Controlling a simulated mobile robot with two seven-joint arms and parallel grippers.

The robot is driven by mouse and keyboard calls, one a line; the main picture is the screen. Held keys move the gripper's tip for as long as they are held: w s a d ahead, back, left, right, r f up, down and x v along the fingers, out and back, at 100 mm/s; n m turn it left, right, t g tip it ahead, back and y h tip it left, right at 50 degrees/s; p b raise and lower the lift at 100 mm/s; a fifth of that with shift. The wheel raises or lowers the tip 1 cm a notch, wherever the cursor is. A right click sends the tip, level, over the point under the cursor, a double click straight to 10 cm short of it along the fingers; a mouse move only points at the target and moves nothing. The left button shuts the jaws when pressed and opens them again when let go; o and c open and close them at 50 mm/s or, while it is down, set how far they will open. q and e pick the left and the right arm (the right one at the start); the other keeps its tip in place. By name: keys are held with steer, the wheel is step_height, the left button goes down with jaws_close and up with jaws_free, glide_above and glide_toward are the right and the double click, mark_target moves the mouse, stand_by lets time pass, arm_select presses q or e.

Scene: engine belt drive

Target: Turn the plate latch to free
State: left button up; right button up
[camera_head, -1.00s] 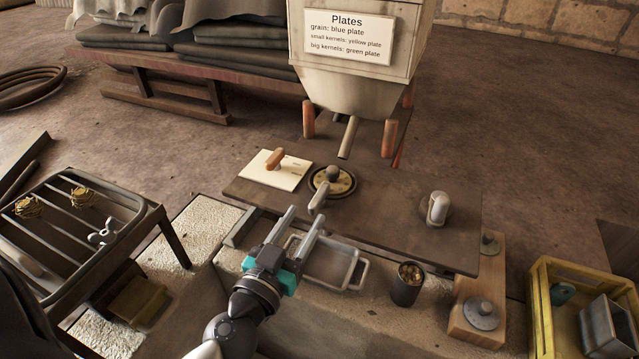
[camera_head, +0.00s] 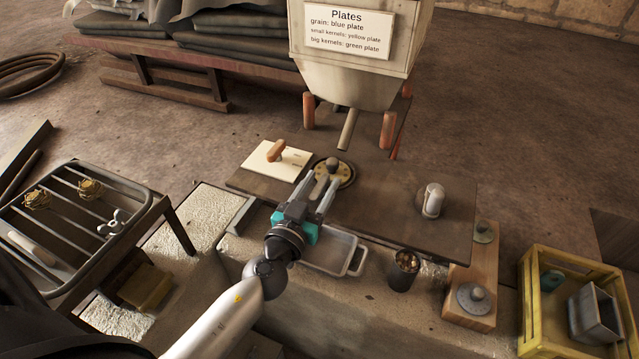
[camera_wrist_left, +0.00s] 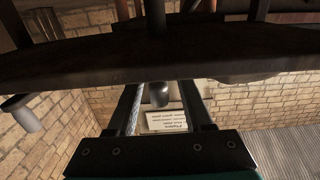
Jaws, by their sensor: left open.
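The round brass-rimmed plate (camera_head: 347,170) with a dark knob is set in the dark table top. The plate latch (camera_head: 320,187), a pale metal lever, lies at its near edge. My left gripper (camera_head: 321,179) is open, with its fingers on either side of the latch and partly hiding it. In the left wrist view, a dark rounded peg (camera_wrist_left: 158,93), seemingly the latch's end, shows between the fingers of my left gripper (camera_wrist_left: 160,105). I cannot tell if the fingers touch it. My right gripper is not in view.
An orange-handled lever (camera_head: 276,151) stands on a cream card to the left. A metal tray (camera_head: 330,256) and a dark cup (camera_head: 404,272) are in front. The hopper (camera_head: 350,75) stands behind.

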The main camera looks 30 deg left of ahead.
arm_select(q)
jaws_close()
stand_by(0.3)
steer(key=shift+m+h, duration=0.3)
steer(key=shift+h, duration=0.2)
steer(key=shift+b, duration=0.4)
steer(key=m+h, duration=0.2)
steer(key=h, duration=0.1)
steer(key=shift+b, duration=0.3)
steer(key=m+g+h, duration=0.1)
steer(key=m+h, duration=0.1)
steer(key=h, duration=0.1)
steer(key=m+g+h, duration=0.2)
steer(key=h, duration=0.1)
steer(key=shift+a+m+h, duration=0.15)
steer(key=shift+m+h, duration=0.15)
steer(key=shift+h, duration=0.1)
steer(key=shift+m+g+h+b, duration=0.65)
steer(key=shift+m+g+h, duration=0.85)
steer(key=shift+h, duration=0.3)
